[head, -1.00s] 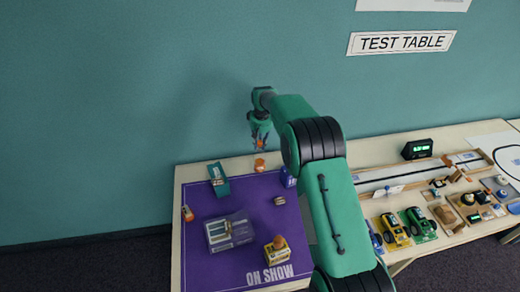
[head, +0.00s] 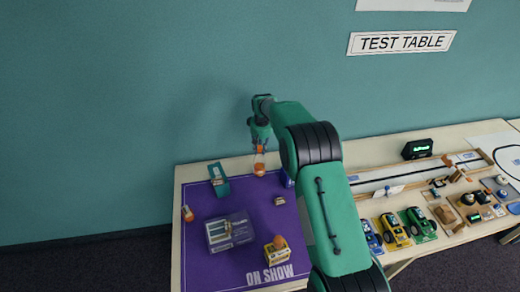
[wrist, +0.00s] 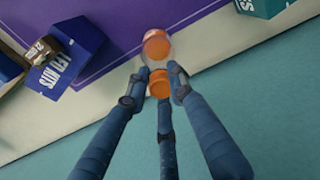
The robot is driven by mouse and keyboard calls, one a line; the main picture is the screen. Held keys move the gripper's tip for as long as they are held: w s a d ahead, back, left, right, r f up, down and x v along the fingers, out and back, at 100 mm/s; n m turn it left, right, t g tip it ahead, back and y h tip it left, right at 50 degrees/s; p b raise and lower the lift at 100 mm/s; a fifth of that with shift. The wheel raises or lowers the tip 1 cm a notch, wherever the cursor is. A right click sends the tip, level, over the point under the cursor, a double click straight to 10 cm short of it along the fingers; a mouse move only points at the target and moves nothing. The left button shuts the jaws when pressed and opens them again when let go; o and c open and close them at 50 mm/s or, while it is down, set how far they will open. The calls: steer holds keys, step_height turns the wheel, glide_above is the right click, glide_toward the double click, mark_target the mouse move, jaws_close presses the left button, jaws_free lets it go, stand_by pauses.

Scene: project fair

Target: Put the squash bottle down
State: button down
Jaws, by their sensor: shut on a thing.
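The squash bottle (head: 259,169) shows in the head view as a small clear shape with orange parts, upright below my gripper (head: 259,146). In the wrist view my gripper (wrist: 158,82) is shut on the bottle's orange upper part, and its other orange end (wrist: 156,46) shows beyond the fingertips. The bottle is at the back of the display table, around the rear edge of the purple mat (head: 245,200). I cannot tell whether its base touches the surface.
A blue box with white lettering (wrist: 68,58) stands nearby, with a small brown item beside it. A teal stand (head: 219,180), a clear case (head: 229,232) and a yellow crate (head: 277,250) are on the mat. The teal wall is close behind.

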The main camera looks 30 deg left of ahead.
steer(key=c, duration=1.5)
jaws_free()
steer(key=shift+f, duration=0.1)
steer(key=shift+s+d+r, duration=0.1)
steer(key=shift+d+r, duration=0.05)
steer(key=shift+r, duration=1.9)
steer(key=shift+s+d+r, duration=0.1)
steer(key=shift+d+r, duration=0.1)
steer(key=shift+r, duration=1.8)
steer(key=shift+s+d+r, duration=0.1)
steer(key=shift+d+r, duration=0.05)
steer(key=shift+r, duration=1.9)
steer(key=shift+r, duration=0.1)
